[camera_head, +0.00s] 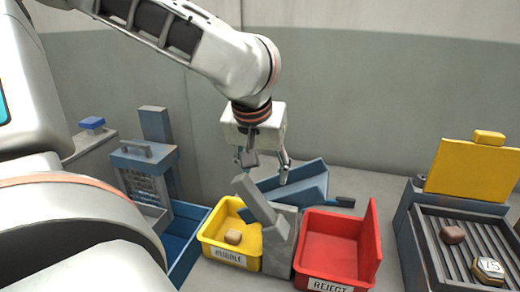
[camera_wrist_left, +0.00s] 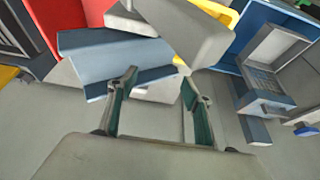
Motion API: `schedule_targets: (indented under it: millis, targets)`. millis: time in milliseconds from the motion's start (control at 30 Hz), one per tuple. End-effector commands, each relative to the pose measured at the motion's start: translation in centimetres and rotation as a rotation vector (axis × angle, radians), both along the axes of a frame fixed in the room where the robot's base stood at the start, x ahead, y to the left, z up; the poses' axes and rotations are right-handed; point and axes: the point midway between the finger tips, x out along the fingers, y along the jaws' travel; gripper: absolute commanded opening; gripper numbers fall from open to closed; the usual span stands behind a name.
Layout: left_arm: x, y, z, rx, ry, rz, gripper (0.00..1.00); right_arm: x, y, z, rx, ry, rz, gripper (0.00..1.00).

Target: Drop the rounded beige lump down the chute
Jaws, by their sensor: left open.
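A rounded beige lump (camera_head: 233,237) lies in the yellow bin (camera_head: 213,248) labelled RUBBLE. A blue chute (camera_head: 310,185) with a grey post and tilted grey flap (camera_head: 254,199) stands behind and between the yellow bin and the red bin. My left gripper (camera_head: 268,172) is open and empty, above the chute's left part. In the left wrist view its open fingers (camera_wrist_left: 160,82) are near the blue chute (camera_wrist_left: 125,62), with the grey flap (camera_wrist_left: 190,28) beyond. The lump is not seen in the wrist view. My right gripper is not in view.
A red bin (camera_head: 330,241) labelled REJECT stands right of the yellow one. At the right, a slatted tray (camera_head: 448,270) holds a brownish block (camera_head: 452,234) and a gold piece marked 75 (camera_head: 488,268). A blue-grey device (camera_head: 145,172) stands at the left.

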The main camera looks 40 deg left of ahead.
Motion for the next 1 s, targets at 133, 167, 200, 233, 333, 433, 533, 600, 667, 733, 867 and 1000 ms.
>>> schedule_targets:
  millis: [133,167,200,233,333,433,533,600,667,733,867,1000]
  targets:
    - [-0.9,-0.5,3.0,0.004,-0.007,0.001,0.50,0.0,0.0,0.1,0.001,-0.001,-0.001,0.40]
    - [-1.1,-0.6,3.6,0.003,-0.007,0.002,0.50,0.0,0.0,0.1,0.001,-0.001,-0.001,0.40]
    - [-1.4,-0.8,4.3,0.002,-0.008,0.001,0.50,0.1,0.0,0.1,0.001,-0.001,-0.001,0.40]
    - [-1.6,-0.9,4.9,0.002,-0.008,0.001,0.50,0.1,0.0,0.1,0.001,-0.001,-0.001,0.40]
    - [-2.2,-1.2,6.4,0.002,-0.006,0.001,0.50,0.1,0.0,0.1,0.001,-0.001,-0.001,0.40]
    - [-2.6,-1.5,7.5,0.001,-0.004,0.001,0.50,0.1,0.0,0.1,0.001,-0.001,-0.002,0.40]
    - [-2.9,-1.6,8.2,0.001,-0.002,0.000,0.50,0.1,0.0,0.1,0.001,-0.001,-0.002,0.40]
    - [-3.0,-1.7,8.5,0.001,-0.002,-0.001,0.50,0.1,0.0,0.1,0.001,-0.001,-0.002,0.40]
    - [-3.1,-1.7,8.6,0.000,-0.001,0.000,0.50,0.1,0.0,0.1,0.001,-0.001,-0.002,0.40]
    - [-3.1,-1.7,8.6,0.000,0.000,0.000,0.50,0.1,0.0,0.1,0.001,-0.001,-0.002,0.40]
    - [-3.1,-1.7,8.6,0.000,0.000,0.000,0.50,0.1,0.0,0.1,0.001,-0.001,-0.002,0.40]
    - [-3.1,-1.7,8.6,0.000,0.000,0.000,0.50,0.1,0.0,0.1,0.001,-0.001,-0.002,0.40]
